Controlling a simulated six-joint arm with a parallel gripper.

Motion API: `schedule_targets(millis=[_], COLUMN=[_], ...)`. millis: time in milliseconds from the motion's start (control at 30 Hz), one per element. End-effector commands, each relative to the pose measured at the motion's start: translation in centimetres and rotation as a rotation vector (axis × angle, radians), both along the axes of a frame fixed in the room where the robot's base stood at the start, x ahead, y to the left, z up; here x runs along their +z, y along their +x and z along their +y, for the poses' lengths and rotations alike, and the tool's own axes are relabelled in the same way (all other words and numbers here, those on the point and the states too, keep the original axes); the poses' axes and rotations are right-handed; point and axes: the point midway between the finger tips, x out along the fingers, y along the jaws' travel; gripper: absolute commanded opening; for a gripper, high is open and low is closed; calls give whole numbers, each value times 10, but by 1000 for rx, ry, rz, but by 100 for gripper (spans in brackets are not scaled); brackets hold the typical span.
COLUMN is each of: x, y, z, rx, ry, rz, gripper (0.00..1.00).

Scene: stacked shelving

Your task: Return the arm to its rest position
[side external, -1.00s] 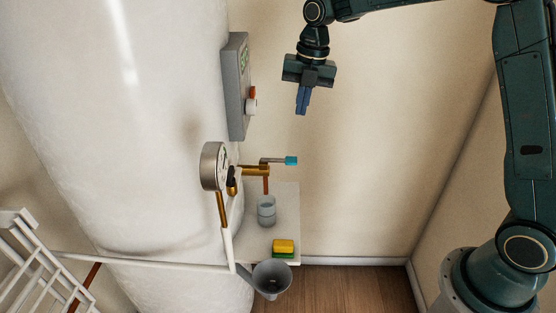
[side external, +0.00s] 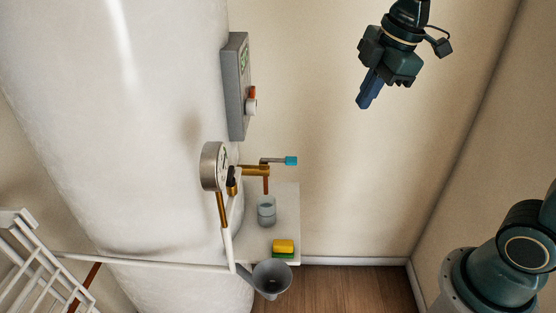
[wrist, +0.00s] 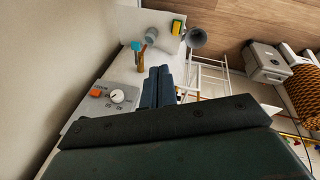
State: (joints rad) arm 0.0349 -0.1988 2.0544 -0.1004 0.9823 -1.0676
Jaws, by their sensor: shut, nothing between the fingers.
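My gripper (side external: 368,90) is high up at the right of the side external view, in front of the bare wall. Its blue fingers are together with nothing between them, and they point down and slightly left. It is well apart from the tank and its fittings. In the wrist view the closed fingers (wrist: 157,87) show at the middle, with the tank fittings beyond them. Most of my arm is out of the side external view; my base shows at lower right.
A large white tank (side external: 130,130) fills the left, with a grey control box (side external: 236,85), a round gauge (side external: 212,166) and a blue-handled tap (side external: 290,161). A cup (side external: 266,210) and a yellow-green sponge (side external: 283,247) sit on a shelf above a grey funnel (side external: 271,277). Space around my gripper is clear.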

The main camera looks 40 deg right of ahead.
Motion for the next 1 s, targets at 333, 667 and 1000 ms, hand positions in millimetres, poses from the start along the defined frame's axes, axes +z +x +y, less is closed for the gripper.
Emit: schedule_targets(millis=[333, 667, 1000], x=[-2, -21, -31], y=[-75, -130, -146], z=[-1, -5, -6], rx=[-496, -915, -1051], ry=[159, 334, 397], rz=[-73, -130, -144], gripper=[0, 0, 0])
